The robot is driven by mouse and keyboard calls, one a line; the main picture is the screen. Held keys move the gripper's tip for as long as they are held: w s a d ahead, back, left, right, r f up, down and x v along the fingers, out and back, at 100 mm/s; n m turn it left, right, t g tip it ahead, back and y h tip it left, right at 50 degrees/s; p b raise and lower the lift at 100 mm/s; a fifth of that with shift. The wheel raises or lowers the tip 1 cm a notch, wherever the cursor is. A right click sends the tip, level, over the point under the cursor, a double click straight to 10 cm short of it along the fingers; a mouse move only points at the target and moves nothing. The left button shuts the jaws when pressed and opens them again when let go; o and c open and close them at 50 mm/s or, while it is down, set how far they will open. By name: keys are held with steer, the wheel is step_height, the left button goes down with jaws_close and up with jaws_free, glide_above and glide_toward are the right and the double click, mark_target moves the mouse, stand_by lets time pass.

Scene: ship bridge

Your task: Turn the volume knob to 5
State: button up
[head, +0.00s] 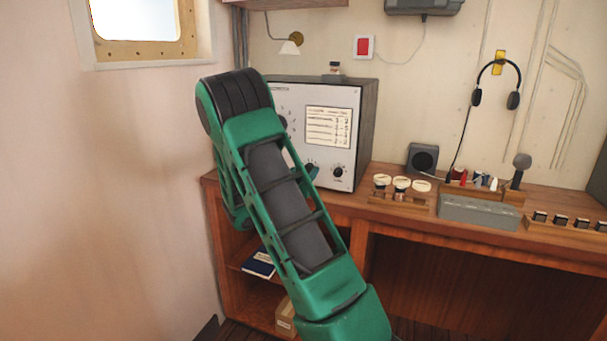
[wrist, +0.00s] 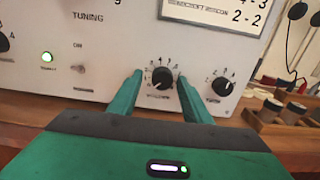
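In the wrist view a black knob (wrist: 162,77) with a small numbered scale sits on the white panel of the radio set (head: 285,95). A second black knob (wrist: 222,86) is to its right; it also shows in the head view (head: 338,171). The labels under both are too blurred to tell which is the volume knob. My gripper (wrist: 160,80) is open, its green fingers on either side of the left knob. I cannot tell whether they touch it. The knob's pointer setting is too small to read. In the head view my arm hides much of the panel's left part.
Jars (head: 401,184) in a wooden rack and a grey box (head: 478,211) stand on the desk to the right. A small jar (head: 335,69) stands on the radio.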

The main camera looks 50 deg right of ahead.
steer(key=c, duration=0.9)
steer(key=shift+d+r, duration=0.1)
steer(key=shift+d, duration=0.15)
steer(key=shift+w+a, duration=0.1)
steer(key=shift+a, duration=0.2)
